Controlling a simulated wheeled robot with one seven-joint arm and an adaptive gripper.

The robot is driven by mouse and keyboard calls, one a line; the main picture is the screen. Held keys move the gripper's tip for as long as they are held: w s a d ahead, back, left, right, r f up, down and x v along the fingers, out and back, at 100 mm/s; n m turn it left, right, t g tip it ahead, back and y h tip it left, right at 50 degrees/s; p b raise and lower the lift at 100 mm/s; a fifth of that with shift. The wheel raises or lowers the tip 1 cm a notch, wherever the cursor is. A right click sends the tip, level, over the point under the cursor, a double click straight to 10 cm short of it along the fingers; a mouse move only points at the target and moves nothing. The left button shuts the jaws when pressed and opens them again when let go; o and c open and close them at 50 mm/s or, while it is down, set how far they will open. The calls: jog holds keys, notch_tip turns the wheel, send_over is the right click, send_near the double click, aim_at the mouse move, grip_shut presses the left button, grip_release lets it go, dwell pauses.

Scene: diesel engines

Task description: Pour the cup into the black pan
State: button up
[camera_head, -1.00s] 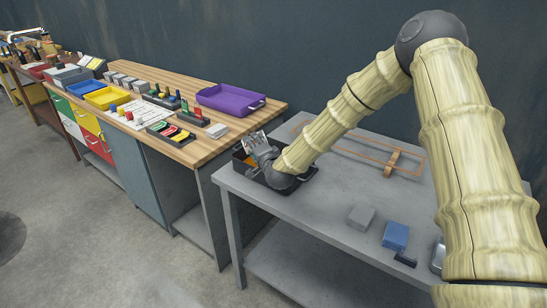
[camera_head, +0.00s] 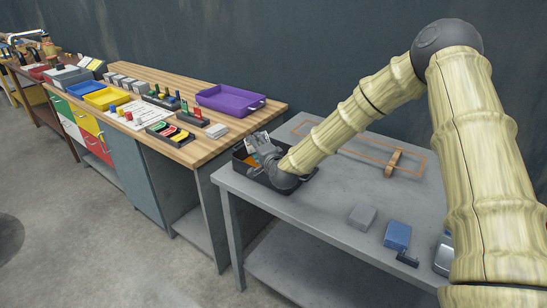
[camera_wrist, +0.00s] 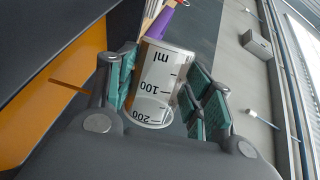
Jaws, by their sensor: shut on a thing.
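The measuring cup (camera_wrist: 160,80) is clear to whitish with black ml marks. In the wrist view it sits between the green finger pads of my gripper (camera_wrist: 165,88), its marks upside down in the picture. In the head view the cup is small and partly hidden by my gripper (camera_head: 262,148), so its exact tilt is hard to read. The black pan (camera_head: 246,173) stands at the far left corner of the grey table, with something orange inside. My gripper is shut on the cup above the pan. The pan's dark wall and orange inside fill the left of the wrist view (camera_wrist: 55,90).
On the grey table (camera_head: 320,205) stand a grey block (camera_head: 362,217), a blue block (camera_head: 397,236) and a wooden piece (camera_head: 393,162) by an orange outline. A wooden workbench (camera_head: 190,152) with a purple tray (camera_head: 229,99) adjoins at left. The grey table's middle is clear.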

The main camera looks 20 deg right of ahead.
jog(key=shift+d+f+m+b, duration=0.45)
jog(key=shift+m+b, duration=0.45)
jog(key=shift+b, duration=0.8)
jog(key=shift+d+r+m+y+b, duration=0.1)
jog(key=shift+r+m+y+b, duration=0.2)
jog(key=shift+m+b, duration=0.35)
dwell(0.5)
jog(key=shift+r+n, duration=0.1)
jog(key=shift+n, duration=0.15)
jog(key=n+p, duration=0.1)
jog(key=p, duration=0.1)
jog(key=shift+a+p, duration=0.3)
jog(key=shift+a+r+n+p, duration=0.3)
jog(key=shift+n+p, duration=0.3)
jog(key=shift+p, duration=0.5)
jog(key=shift+a+p, duration=0.1)
jog(key=shift+p, duration=0.25)
jog(key=shift+a+f+n, duration=0.1)
jog(key=shift+f+n, duration=0.1)
jog(key=shift+n, duration=0.1)
jog(key=shift+r, duration=0.1)
